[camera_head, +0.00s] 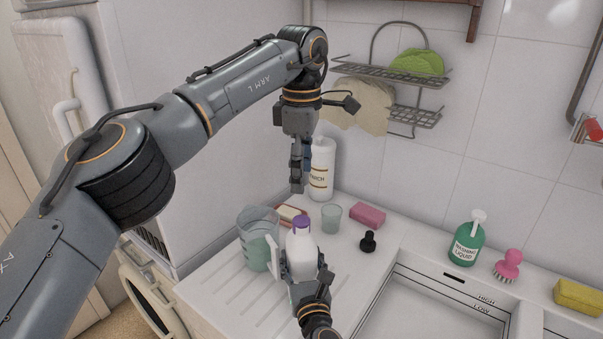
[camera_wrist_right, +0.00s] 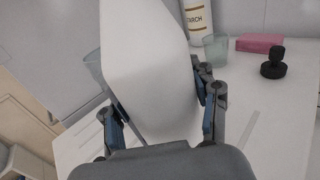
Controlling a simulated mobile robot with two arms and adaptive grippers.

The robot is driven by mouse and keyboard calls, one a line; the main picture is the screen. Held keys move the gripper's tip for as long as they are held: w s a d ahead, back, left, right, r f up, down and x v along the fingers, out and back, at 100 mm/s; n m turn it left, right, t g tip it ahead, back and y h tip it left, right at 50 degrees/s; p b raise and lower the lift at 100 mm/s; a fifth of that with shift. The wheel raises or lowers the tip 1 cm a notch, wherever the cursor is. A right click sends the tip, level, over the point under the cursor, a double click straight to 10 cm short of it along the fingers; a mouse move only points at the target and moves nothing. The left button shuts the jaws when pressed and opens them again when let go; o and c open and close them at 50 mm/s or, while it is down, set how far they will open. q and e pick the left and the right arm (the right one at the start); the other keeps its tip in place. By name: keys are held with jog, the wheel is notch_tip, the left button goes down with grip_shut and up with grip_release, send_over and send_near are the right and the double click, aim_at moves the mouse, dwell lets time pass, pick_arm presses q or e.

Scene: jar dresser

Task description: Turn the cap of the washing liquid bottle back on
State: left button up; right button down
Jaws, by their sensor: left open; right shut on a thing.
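A white bottle (camera_head: 300,245) with a purple cap (camera_head: 301,222) on its top stands at the left of the counter. My right gripper (camera_head: 303,272) is shut around the bottle's body. In the right wrist view the white bottle (camera_wrist_right: 150,75) fills the space between the fingers of the right gripper (camera_wrist_right: 160,118), and its cap is out of view. My left gripper (camera_head: 298,180) points down above the cap, apart from it, open and empty. How tightly the cap sits cannot be told. A green pump bottle (camera_head: 467,245) labelled washing liquid stands by the sink.
A glass jug (camera_head: 259,238) stands close left of the white bottle. Behind are a starch bottle (camera_head: 321,170), a small glass (camera_head: 331,218), a pink sponge (camera_head: 368,215) and a black stopper (camera_head: 368,242). The sink (camera_head: 425,310) lies to the right. A wire rack (camera_head: 390,75) hangs above.

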jog(key=shift+c, duration=1.5)
grip_release()
jog(key=shift+s, duration=0.1)
jog(key=s+d, duration=0.2)
jog(key=s, duration=0.9)
jog(key=shift+s, duration=0.35)
